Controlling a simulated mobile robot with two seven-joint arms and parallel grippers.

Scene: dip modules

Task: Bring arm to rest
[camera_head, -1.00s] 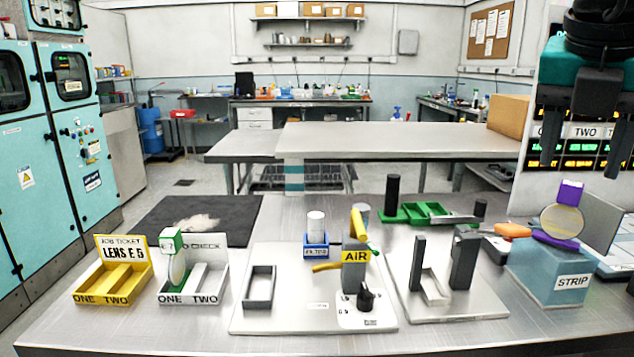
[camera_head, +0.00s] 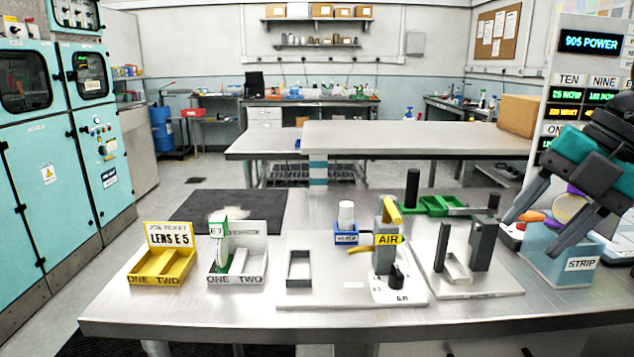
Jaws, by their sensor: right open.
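My right gripper (camera_head: 532,238) is at the right edge, tilted with its two dark fingers pointing down and left. The fingers are apart with nothing between them. My left gripper is not in view.
The front strip is clear.

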